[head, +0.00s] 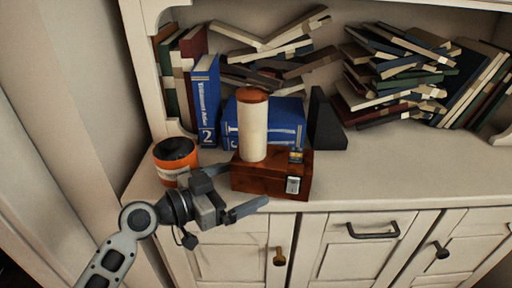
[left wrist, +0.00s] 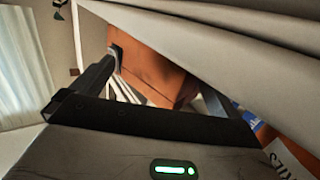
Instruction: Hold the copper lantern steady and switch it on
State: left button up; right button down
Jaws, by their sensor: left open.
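The copper lantern stands upright on the cabinet top, with a reddish-brown box base (head: 258,182), a pale cylinder (head: 253,130) and a copper cap (head: 252,95). A small silver fitting (head: 293,185), perhaps the switch, is on the front of the base at the right. A dark and brass piece (head: 296,156) sits on top above it. My left gripper (head: 246,186) is open and empty at the left front of the base. In the left wrist view, an orange-brown surface (left wrist: 150,66), likely the base, shows beyond the open fingers (left wrist: 155,92); contact is unclear. My right gripper is not in view.
An orange can (head: 174,160) with a dark top stands behind my left gripper. Blue books (head: 206,100) and a black wedge (head: 327,122) are behind the lantern. Stacked books (head: 400,75) fill the back right. The cabinet top (head: 400,165) right of the lantern is clear.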

aim_at(246, 183)
pick_arm(q)
jog(key=b+x, duration=0.1)
jog(key=x, duration=0.2)
jog(key=shift+w+d+f, duration=0.1)
jog(key=shift+d, duration=0.2)
jog(key=shift+w+d, duration=0.4)
jog(key=shift+d, duration=0.1)
grip_shut()
jog(key=c, duration=2.1)
grip_release()
jog(key=o, duration=1.5)
